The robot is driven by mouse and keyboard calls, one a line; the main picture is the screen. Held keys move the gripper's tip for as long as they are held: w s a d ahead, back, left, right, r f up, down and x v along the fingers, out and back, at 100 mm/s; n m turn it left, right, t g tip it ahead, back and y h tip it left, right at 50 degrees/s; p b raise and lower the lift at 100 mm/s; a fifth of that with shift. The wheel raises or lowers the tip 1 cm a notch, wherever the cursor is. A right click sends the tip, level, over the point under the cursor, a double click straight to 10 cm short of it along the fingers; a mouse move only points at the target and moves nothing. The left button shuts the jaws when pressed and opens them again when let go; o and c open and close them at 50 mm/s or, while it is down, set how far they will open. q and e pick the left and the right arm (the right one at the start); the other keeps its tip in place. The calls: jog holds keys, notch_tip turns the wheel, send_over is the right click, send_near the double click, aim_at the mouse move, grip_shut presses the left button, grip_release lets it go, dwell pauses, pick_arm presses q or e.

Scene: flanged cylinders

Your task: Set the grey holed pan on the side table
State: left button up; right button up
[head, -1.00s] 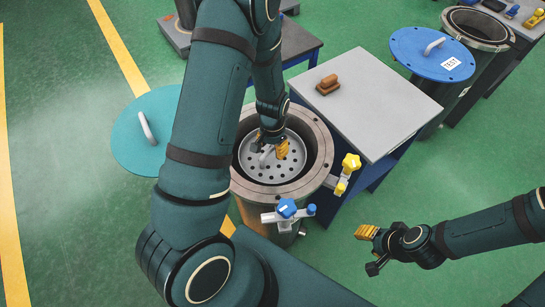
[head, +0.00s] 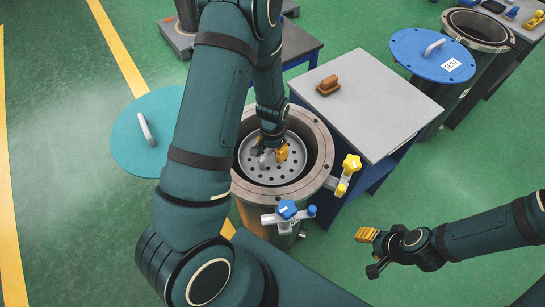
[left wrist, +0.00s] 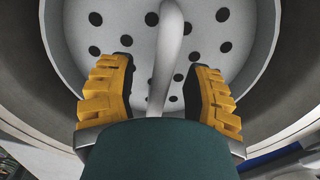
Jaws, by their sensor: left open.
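The grey holed pan (head: 290,172) sits inside the open metal cylinder (head: 245,188), below its flanged rim. My left gripper (head: 270,157) is down in the cylinder mouth over the pan. In the left wrist view, the pan (left wrist: 215,60) shows its holes and an upright grey handle (left wrist: 168,50). The yellow-padded fingers of my left gripper (left wrist: 160,90) stand apart, one on each side of the handle, with gaps visible. The side table (head: 375,120) has a light grey top and stands right of the cylinder. My right gripper (head: 368,252) is open and empty at the lower right.
A brown block (head: 328,87) lies on the side table's far left part; the rest of its top is clear. Yellow (head: 350,166) and blue (head: 287,209) clamp knobs stick out from the cylinder. A teal lid (head: 128,148) lies left; a blue lid (head: 425,58) is back right.

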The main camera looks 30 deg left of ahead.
pick_arm(q)
jog(key=shift+o, duration=0.2)
grip_shut()
jog(key=shift+r, duration=0.15)
